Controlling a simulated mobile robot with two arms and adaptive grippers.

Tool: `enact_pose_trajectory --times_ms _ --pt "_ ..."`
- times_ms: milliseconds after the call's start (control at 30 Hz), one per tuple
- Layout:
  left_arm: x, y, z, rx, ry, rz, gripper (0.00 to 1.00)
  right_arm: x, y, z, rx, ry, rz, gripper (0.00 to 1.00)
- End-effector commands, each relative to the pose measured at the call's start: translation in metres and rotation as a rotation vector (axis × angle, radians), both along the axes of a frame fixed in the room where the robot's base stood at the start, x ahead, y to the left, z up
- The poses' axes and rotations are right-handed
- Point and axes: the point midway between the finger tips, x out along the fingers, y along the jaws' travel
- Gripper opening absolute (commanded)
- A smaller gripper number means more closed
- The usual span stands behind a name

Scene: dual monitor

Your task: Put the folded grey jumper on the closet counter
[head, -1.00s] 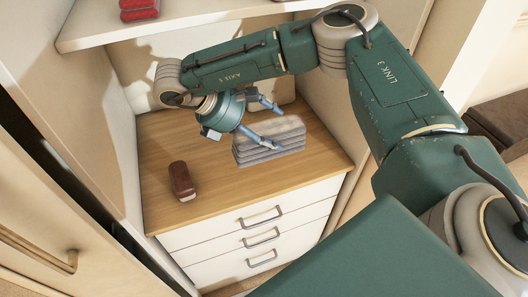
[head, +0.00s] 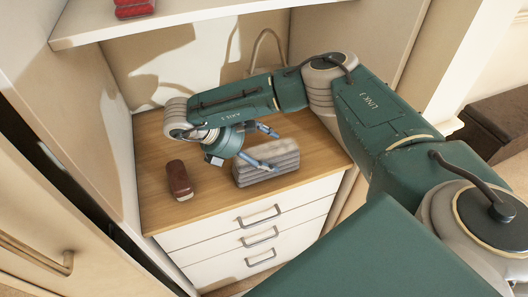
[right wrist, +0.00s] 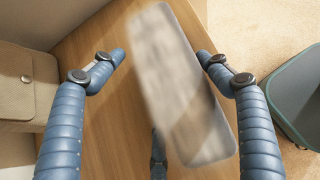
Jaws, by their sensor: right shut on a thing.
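The folded grey jumper (head: 280,158), a ribbed grey stack, is at the wooden closet counter (head: 215,214), near its front right part. My right gripper (head: 274,148) is at the jumper with its blue fingers around it, shut on it. In the right wrist view the jumper (right wrist: 175,75) is blurred and slanted between the fingers (right wrist: 165,65), over the wooden top. I cannot tell whether its underside touches the counter. My left gripper is not in view.
A dark brown object (head: 179,181) lies on the counter left of the jumper. White drawers (head: 245,235) are below. A shelf (head: 190,22) with a red item (head: 133,8) is above. A beige bag (right wrist: 20,88) stands at the back.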

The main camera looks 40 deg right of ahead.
Motion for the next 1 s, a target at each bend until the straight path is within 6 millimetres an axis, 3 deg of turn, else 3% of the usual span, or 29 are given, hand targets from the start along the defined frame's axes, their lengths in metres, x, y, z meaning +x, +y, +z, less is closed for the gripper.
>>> enact_pose_trajectory --times_ms 33,133,500,633,1000 --pt "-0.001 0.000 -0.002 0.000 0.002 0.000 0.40 0.000 0.000 -0.002 0.000 0.001 0.001 0.78" --pt "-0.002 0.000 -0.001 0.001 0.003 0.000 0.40 0.000 0.000 -0.001 0.000 0.001 0.001 0.95" --pt "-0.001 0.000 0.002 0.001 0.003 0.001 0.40 0.000 0.001 0.004 0.000 -0.001 0.001 0.95" --pt "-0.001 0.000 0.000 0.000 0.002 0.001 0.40 0.005 0.014 0.015 0.000 -0.004 0.005 0.95" --pt "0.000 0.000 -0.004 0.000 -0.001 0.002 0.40 0.017 0.066 0.069 -0.002 -0.005 0.004 0.95"
